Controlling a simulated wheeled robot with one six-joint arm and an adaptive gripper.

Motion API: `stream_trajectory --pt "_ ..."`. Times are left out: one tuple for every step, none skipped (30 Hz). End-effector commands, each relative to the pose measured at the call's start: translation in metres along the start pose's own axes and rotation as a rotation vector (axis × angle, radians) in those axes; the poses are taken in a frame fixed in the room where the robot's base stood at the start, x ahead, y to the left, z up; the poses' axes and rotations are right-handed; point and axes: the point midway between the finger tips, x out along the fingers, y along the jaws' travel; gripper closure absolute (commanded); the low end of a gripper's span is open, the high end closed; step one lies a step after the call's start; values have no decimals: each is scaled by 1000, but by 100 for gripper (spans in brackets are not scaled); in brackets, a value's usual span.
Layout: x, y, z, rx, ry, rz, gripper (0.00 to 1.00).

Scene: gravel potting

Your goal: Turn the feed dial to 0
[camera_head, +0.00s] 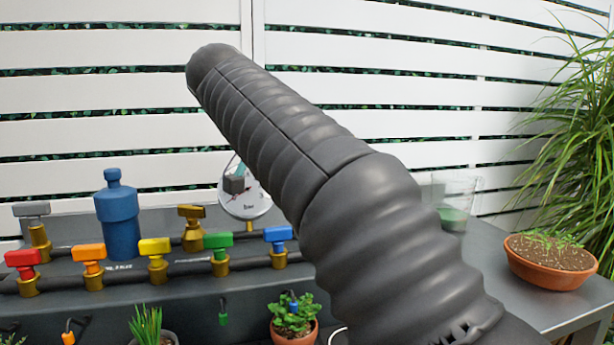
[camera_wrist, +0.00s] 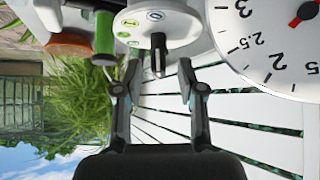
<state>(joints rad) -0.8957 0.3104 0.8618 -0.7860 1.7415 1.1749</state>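In the wrist view, a white round dial plate (camera_wrist: 185,28) with coloured marks around its rim is at the top middle. A dark knob with a pale line (camera_wrist: 158,62) sticks out from it toward me. I take this to be the feed dial; I cannot read its setting. My gripper (camera_wrist: 157,92) is open, one finger on each side of the knob's line, with visible gaps and nothing held. In the head view my arm covers the middle, and I cannot make out the dial or the gripper clearly.
In the head view, valves with coloured handles, such as the yellow one (camera_head: 154,247), and a blue bottle (camera_head: 119,222) stand left. A potted seedling bowl (camera_head: 550,272) is right.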

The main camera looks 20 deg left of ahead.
Motion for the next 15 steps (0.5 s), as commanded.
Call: stream_trajectory --pt "0 0 0 0 0 0 61" --pt "0 0 0 0 0 0 61" --pt "0 0 0 0 1 0 61" --pt "-1 0 0 0 1 0 61" --pt "-1 0 0 1 1 -1 61" --pt "-3 0 -1 1 1 -1 61" --pt "-5 0 -1 1 1 -2 61" --pt "-7 -1 -1 1 1 -2 61" --pt "-11 -1 0 1 1 -2 61" --pt "-14 -1 0 1 1 -3 61" --pt "-18 -1 0 0 1 -4 61" --pt "-25 -1 0 0 0 -4 61" --pt "-29 -1 0 0 1 -4 61" --pt "-32 -2 0 0 1 -3 61" --pt "-38 -2 0 1 2 -3 61"
